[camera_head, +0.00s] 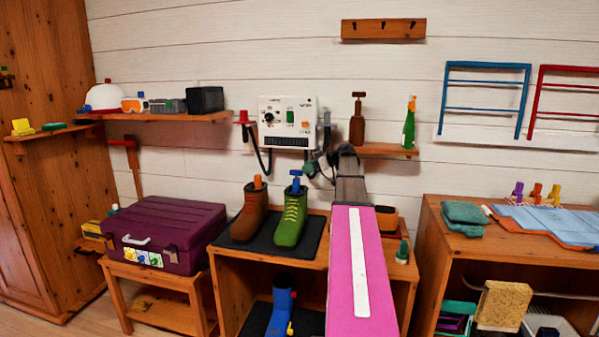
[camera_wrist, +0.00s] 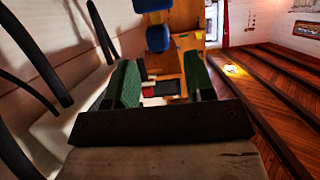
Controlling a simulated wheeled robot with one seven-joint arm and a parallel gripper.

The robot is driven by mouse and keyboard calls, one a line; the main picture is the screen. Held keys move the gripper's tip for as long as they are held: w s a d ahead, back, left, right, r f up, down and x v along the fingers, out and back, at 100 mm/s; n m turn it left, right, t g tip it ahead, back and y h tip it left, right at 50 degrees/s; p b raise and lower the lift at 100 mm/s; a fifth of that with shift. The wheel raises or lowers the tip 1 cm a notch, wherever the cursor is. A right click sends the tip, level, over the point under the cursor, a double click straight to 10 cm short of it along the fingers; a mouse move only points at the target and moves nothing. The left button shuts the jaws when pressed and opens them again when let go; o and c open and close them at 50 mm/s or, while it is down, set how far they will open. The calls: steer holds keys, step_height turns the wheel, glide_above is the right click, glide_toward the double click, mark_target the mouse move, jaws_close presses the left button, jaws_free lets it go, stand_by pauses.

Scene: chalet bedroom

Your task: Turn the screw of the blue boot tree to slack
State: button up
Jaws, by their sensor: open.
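The blue boot tree (camera_head: 295,182) stands in the green boot (camera_head: 290,220), its T-shaped top showing above the boot's opening. The boot stands upright on a dark mat (camera_head: 262,247). My gripper (camera_head: 312,167) is beside and slightly above the blue top, to its right, apparently apart from it. In the wrist view my gripper (camera_wrist: 162,85) is open, its two green-padded fingers spread with nothing clearly held between them. Blue parts (camera_wrist: 158,39) show beyond the fingers at the top; they look like the boot tree, but I cannot tell for sure. The screw's setting cannot be read.
A brown boot (camera_head: 250,215) with an orange tree stands left of the green boot. A blue boot (camera_head: 281,310) is on the shelf below. A wall panel (camera_head: 288,122) with hanging cables is behind my gripper. A purple case (camera_head: 165,232) stands at left.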

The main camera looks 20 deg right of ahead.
steer(key=shift+v, duration=2.45)
steer(key=shift+s, duration=0.1)
